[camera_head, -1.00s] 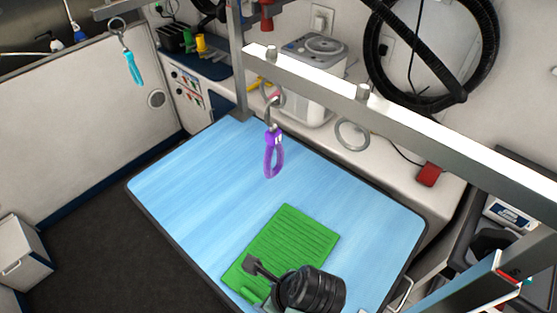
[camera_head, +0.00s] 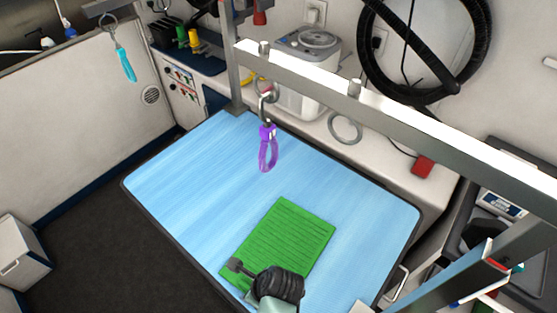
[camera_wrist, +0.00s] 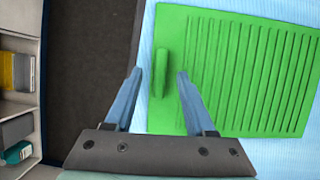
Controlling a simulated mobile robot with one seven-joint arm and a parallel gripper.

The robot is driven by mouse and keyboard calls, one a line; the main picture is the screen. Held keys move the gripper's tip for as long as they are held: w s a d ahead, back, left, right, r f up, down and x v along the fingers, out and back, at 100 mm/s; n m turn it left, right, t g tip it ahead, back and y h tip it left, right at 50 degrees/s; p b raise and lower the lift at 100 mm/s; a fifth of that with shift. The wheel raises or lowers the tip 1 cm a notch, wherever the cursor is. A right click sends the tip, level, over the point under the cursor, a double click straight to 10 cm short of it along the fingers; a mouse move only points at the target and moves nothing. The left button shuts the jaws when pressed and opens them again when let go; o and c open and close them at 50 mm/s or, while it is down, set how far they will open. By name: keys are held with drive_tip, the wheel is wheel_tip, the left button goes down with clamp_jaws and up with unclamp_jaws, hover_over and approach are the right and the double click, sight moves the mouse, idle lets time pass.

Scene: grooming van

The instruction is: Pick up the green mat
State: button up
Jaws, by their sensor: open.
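The green mat (camera_head: 290,235) lies flat on the blue table top (camera_head: 190,180), near its front edge. It is ribbed and has a raised handle-like bar (camera_wrist: 162,72) along one end, seen in the wrist view. My gripper (camera_wrist: 158,75) is open and empty, its two fingers on either side of the bar in that view. I cannot tell how far above the bar the fingertips are. In the head view my gripper (camera_head: 235,268) covers the near corner of the mat.
A white appliance (camera_head: 306,75) stands on the counter behind. Open shelves (camera_wrist: 18,90) with bottles show left in the wrist view. Dark floor (camera_head: 120,240) lies left of the table.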

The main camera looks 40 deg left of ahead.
drive_tip(key=shift+a+f, duration=0.2)
drive_tip(key=shift+f, duration=0.35)
clamp_jaws()
